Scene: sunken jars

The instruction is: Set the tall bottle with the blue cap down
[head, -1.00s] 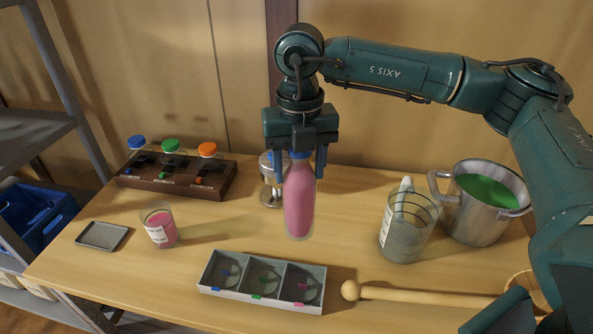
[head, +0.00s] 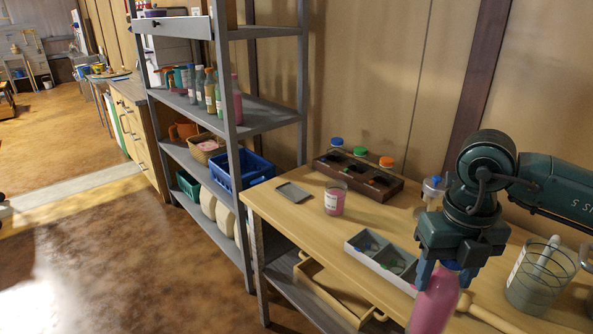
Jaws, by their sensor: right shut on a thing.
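The tall bottle (head: 433,305) is pink, and a little of its blue cap shows at the top. My right gripper (head: 447,277) is shut on it around the cap and neck, with the fingers pointing down. The bottle hangs almost upright at the bottom of the head view, in front of the right end of the grey divided tray (head: 368,262). Its base is near the lower picture edge, and I cannot tell its height over the wooden table (head: 290,215). My left gripper is not in view.
On the table are a pink-filled glass (head: 335,198), a small grey dish (head: 293,192), a dark rack (head: 380,186) with coloured caps, a glass beaker (head: 533,277) and a wooden pestle (head: 490,318). A grey shelf unit (head: 262,115) with several bottles stands left of the table.

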